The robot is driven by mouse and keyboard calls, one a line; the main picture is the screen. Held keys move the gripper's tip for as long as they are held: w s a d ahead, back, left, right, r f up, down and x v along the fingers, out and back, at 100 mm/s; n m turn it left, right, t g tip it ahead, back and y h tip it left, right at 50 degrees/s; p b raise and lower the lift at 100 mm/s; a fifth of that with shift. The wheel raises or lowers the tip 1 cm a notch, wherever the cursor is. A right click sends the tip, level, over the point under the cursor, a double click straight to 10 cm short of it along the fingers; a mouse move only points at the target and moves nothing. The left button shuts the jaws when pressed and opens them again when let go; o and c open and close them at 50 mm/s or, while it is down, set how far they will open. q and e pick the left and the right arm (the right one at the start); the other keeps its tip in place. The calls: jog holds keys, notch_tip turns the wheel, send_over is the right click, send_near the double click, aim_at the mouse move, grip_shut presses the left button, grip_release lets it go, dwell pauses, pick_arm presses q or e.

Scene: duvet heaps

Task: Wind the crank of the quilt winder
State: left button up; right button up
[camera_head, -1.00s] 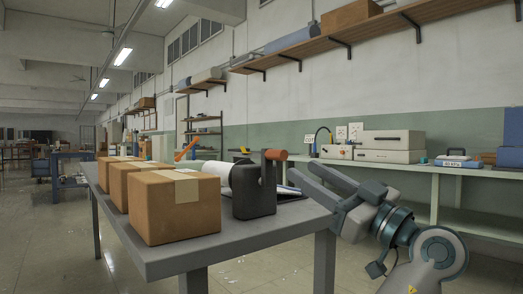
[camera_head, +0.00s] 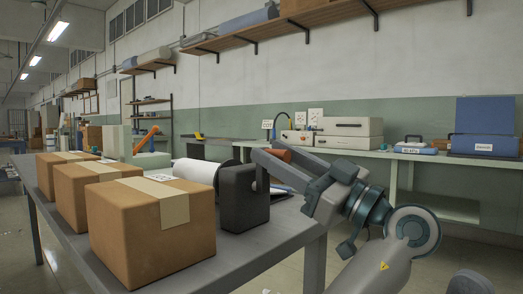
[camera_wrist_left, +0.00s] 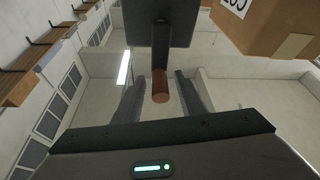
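The quilt winder stands on the grey table, with a dark housing (camera_head: 240,203) and a white roll (camera_head: 196,172). Its crank handle (camera_head: 279,154) is an orange-brown grip on the right side of the housing. The handle also shows in the left wrist view (camera_wrist_left: 160,86), below the dark plate (camera_wrist_left: 158,25). My left gripper (camera_head: 274,164) is at the handle, its two fingers apart. In the left wrist view my left gripper (camera_wrist_left: 159,98) has one finger on each side of the handle, with visible gaps. My right gripper is in neither view.
Several cardboard boxes, the nearest (camera_head: 150,235) in front, fill the left of the grey table (camera_head: 250,262). A wall bench (camera_head: 400,158) with cases stands behind to the right. Open floor lies between table and bench.

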pick_arm(q)
jog(key=shift+r, duration=0.1)
jog(key=shift+c, duration=0.2)
grip_shut()
jog(key=shift+a, duration=0.1)
jog(key=shift+s+n, duration=0.1)
jog(key=shift+n, duration=0.3)
